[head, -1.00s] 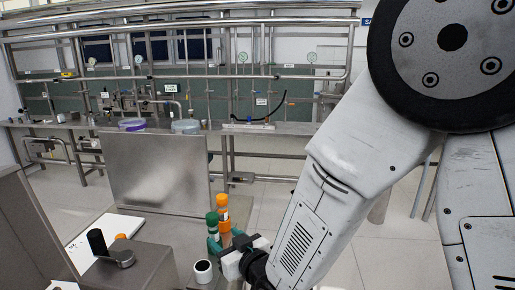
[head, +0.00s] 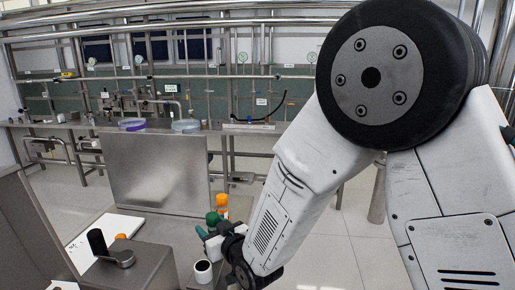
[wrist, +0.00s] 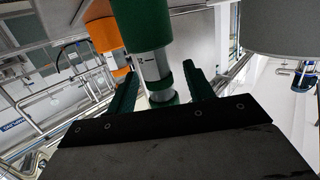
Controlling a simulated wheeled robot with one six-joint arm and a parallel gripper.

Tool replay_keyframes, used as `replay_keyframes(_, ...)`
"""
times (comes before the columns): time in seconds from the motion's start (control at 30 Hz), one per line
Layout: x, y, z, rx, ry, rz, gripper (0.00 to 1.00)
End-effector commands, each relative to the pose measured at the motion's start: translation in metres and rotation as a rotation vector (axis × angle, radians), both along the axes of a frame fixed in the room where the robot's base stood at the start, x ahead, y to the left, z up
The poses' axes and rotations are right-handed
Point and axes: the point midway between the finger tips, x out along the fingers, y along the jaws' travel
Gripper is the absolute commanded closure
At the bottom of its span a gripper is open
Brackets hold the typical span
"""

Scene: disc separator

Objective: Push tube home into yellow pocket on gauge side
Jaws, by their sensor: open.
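A tube with a green cap (head: 211,218) stands beside a tube with an orange cap (head: 221,201) in the head view. My gripper (head: 207,236) is low beside the green-capped tube, and my wrist hides much of both tubes. In the wrist view my open gripper (wrist: 160,88) has its two green fingers on either side of the green-capped tube's lower part (wrist: 152,66), with visible gaps. The orange-capped tube (wrist: 103,36) is just left of it, outside the fingers. I cannot make out the yellow pocket or which tube belongs to it.
A white cylinder with a dark top (head: 203,269) stands close below my gripper. An upright steel panel (head: 157,172) is behind. A large grey round part (wrist: 290,28) is at upper right.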

Motion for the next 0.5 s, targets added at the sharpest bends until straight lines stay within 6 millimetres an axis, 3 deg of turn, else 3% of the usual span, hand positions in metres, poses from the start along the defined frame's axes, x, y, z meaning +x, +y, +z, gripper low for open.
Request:
replay_keyframes(0.07,-0.0001,-0.0001,0.0,0.0,0.0,0.0,0.51)
replay_keyframes(0.23,-0.0001,0.0,0.0,0.0,0.0,0.0,0.98)
replay_keyframes(0.5,-0.0001,0.0002,0.0054,0.001,-0.001,0.0,1.0)
